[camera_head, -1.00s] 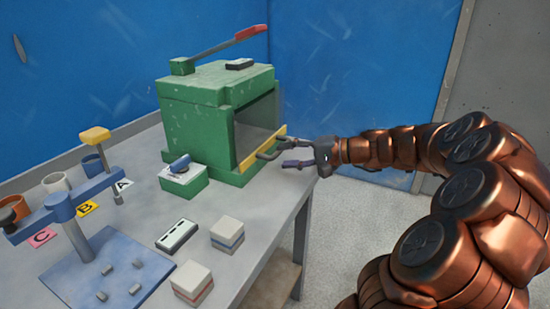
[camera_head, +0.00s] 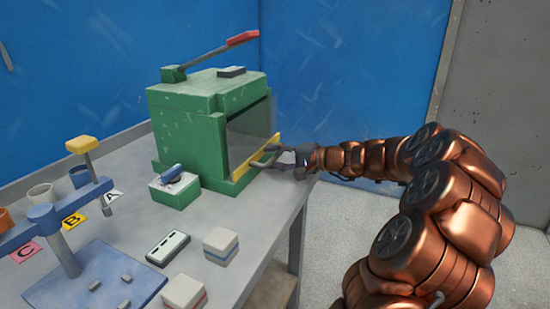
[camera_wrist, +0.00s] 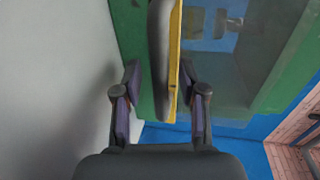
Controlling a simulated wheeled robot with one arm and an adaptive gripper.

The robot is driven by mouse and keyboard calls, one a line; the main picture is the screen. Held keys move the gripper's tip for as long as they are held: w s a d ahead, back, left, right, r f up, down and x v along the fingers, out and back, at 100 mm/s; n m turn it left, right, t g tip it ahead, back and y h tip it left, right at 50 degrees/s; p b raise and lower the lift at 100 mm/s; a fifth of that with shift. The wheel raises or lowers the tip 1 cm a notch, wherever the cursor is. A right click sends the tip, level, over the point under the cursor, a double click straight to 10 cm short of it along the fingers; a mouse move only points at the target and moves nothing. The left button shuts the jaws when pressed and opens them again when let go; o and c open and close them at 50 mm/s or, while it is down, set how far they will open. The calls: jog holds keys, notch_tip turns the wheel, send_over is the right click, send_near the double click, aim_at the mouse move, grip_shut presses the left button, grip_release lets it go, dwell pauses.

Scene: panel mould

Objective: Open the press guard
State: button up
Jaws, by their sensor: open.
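The green press (camera_head: 190,125) stands at the back of the bench. Its guard is a see-through panel (camera_head: 250,125) over the front opening, with a yellow strip (camera_head: 242,168) along its lower edge, and it looks shut. A dark grey bar handle (camera_head: 264,161) sticks out from the strip. My gripper (camera_head: 284,157) is open at the handle. In the wrist view, my gripper's fingers (camera_wrist: 160,78) stand on either side of the handle (camera_wrist: 158,45) and yellow strip (camera_wrist: 174,60), with gaps showing. The panel (camera_wrist: 222,70) lies to the right there. Contact cannot be told.
A red-ended lever (camera_head: 243,38) is on top of the press. A green switch box (camera_head: 175,196) stands beside it. A dark flat device (camera_head: 168,248), striped blocks (camera_head: 221,245) and a blue stand (camera_head: 60,240) are on the bench (camera_head: 240,210). Floor beyond the bench is clear.

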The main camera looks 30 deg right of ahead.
jog(key=shift+c, duration=0.3)
grip_shut()
dwell(0.4)
